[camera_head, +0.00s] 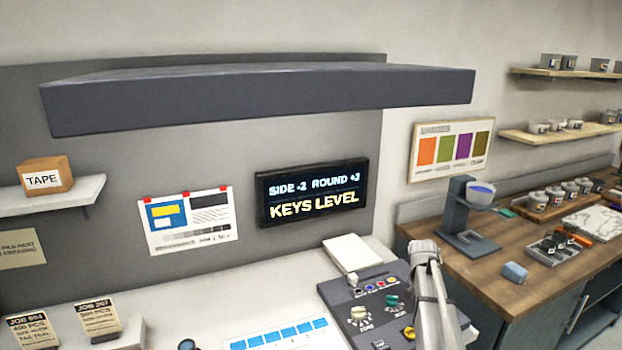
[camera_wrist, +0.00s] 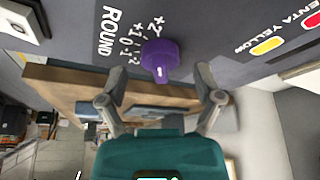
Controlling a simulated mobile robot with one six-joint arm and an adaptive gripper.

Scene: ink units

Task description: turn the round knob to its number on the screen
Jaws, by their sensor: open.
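The purple round knob (camera_wrist: 160,57) stands on the dark panel in the wrist view, beside the printed word ROUND and a small number scale that runs up to +2 or +3. A white mark shows on its side nearest me. The screen (camera_head: 312,193) in the head view reads SIDE -2, ROUND +3 and KEYS LEVEL; the small digits are blurred. My gripper (camera_wrist: 160,84) is open and empty. Its fingers are to the left and right of the knob and a little short of it, not visibly touching it. In the head view my arm hides part of the panel, and the purple knob is not visible there.
The control panel (camera_head: 337,293) carries other knobs and coloured buttons, including a yellow button (camera_wrist: 267,46) right of the knob. A shelf (camera_head: 260,97) overhangs the wall. A wooden counter (camera_head: 520,262) with cups and tools stands at right.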

